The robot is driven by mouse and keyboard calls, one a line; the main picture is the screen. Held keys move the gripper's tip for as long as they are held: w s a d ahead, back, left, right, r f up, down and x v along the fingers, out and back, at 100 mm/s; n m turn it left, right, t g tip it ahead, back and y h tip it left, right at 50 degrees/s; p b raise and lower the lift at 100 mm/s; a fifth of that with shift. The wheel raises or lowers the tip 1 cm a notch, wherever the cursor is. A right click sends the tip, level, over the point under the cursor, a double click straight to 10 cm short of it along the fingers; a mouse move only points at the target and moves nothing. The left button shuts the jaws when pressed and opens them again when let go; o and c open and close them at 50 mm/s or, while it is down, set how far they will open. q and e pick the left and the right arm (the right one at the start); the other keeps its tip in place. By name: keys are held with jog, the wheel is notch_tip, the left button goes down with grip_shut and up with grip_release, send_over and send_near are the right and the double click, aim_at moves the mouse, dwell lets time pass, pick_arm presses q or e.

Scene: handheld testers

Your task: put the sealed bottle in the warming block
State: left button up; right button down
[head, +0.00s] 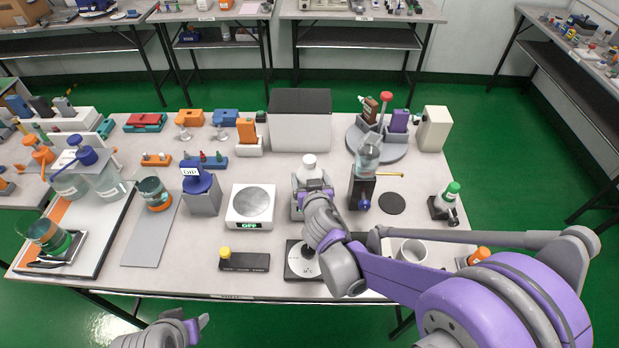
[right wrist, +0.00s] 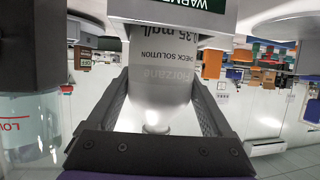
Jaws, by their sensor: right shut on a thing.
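The white-capped bottle (head: 309,165), with a printed label, stands upright at the table's middle. My right gripper (head: 314,192) is shut on it; in the right wrist view the fingers (right wrist: 168,100) lie on both sides of the bottle (right wrist: 160,75). That view is upside down. The warming block (right wrist: 200,12), with a green sign, hides the bottle's lower end; the bottle appears to be in its opening, but I cannot tell how deep. In the head view the block (head: 296,209) is partly behind my gripper. My left gripper (head: 197,328) is at the bottom edge, away from everything; its opening is unclear.
A hot plate (head: 250,205) marked OFF stands left of the block. A black stand with a beaker (head: 368,160) is close on the right.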

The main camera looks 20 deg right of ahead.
jog(key=shift+f, duration=0.2)
grip_release()
jog(key=shift+r, duration=0.1)
jog(key=shift+r, duration=0.25)
jog(key=p+v, duration=0.2)
jog(key=v, duration=1)
jog(key=shift+f, duration=0.1)
